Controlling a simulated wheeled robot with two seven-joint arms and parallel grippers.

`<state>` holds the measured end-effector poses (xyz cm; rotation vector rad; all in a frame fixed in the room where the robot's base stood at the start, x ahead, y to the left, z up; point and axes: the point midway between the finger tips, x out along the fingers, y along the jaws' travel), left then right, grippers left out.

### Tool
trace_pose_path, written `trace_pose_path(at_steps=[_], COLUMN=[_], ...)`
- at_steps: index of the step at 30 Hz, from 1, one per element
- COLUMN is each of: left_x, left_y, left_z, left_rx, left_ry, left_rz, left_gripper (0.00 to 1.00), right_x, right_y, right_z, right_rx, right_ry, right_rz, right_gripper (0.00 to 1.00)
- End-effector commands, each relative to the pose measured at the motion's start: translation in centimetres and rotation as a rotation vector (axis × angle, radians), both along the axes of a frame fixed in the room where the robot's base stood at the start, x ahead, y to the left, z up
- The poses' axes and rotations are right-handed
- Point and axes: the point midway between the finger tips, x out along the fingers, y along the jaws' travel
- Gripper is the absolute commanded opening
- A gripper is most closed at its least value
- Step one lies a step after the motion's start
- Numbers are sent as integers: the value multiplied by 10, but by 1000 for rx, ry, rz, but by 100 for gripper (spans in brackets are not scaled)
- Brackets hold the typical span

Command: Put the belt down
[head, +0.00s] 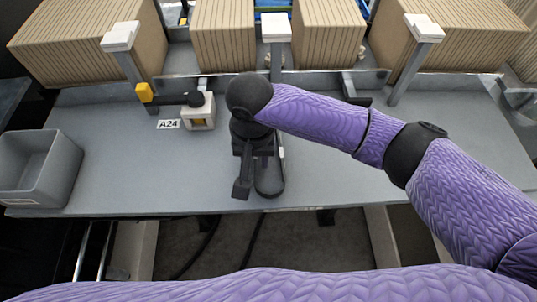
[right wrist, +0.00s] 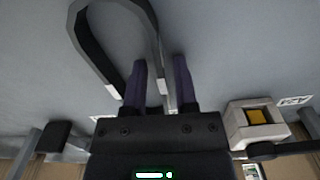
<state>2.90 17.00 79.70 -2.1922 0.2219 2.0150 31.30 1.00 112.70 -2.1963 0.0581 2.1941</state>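A dark belt bent into a narrow loop (head: 270,186) shows at the middle of the grey table, just right of my right gripper (head: 254,172) in the head view. In the right wrist view the belt (right wrist: 84,45) arches beyond the fingers, with pale patches on both strands. One strand runs between the two fingers of my right gripper (right wrist: 162,80). The fingers stand apart, with a gap visible beside the strand. Whether the belt lies fully on the table is hard to tell. My left gripper is not in view.
The grey table (head: 330,180) is clear to the right. An empty grey bin (head: 62,172) stands at its left end. A white block with a yellow insert (head: 199,112) and the A24 label (head: 168,124) lie left of my arm.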

Motion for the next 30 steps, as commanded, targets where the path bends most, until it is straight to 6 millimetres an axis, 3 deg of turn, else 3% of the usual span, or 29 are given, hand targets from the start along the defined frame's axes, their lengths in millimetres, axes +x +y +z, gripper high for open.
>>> trace_pose_path(at_steps=[1,4,5,19,30], left_x=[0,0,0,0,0], left_y=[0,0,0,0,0], left_z=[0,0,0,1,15], left_rx=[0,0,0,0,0], left_ry=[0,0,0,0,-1], left_rz=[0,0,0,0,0], left_gripper=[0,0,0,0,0], right_x=[0,0,0,0,0], right_y=[0,0,0,0,1], right_z=[0,0,0,5,91], right_rx=[0,0,0,1,2], right_ry=[0,0,0,0,-1], right_rz=[0,0,0,-1,0], right_gripper=[23,2,0,0,0])
